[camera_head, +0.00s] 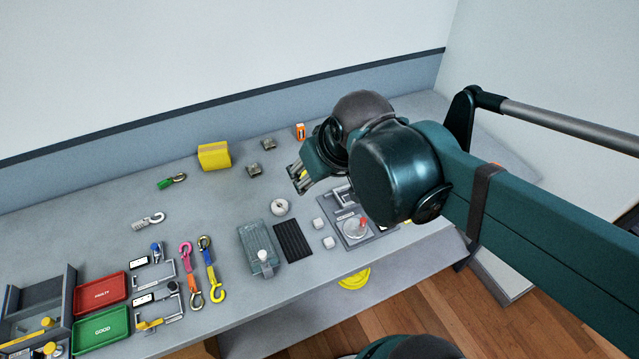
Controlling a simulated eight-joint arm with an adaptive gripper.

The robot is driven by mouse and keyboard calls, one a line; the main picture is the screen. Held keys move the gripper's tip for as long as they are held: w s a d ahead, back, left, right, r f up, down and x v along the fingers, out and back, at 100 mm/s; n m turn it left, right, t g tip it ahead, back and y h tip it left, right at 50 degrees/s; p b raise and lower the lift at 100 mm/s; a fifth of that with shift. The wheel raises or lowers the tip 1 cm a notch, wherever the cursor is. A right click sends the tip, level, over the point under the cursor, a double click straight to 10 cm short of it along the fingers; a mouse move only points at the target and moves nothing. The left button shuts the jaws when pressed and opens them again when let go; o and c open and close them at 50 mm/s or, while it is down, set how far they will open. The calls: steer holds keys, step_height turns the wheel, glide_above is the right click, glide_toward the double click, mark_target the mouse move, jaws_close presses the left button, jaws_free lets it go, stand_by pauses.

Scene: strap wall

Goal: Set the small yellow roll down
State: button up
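My gripper (299,178) is above the back middle of the bench, pointing down and to the left. A small patch of yellow, the small yellow roll (304,174), shows between its fingers. The fingers appear shut on it, but the roll is tiny in view and mostly hidden by the fingers and my wrist. The gap between it and the bench top cannot be judged.
Two small grey blocks (262,144) and an orange item (300,131) are behind. A white disc (280,207), a grey box (261,246) and a black ribbed mat (293,241) lie in front. Red (101,292) and green (101,327) trays are front left. Bare bench lies left of centre.

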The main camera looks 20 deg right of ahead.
steer(key=shift+s+a+f+m+t, duration=0.1)
steer(key=shift+s+f+m+t, duration=0.15)
steer(key=shift+s, duration=0.55)
steer(key=shift+s+a+f+m+t, duration=0.15)
steer(key=shift+s+m, duration=0.1)
steer(key=shift+s, duration=0.5)
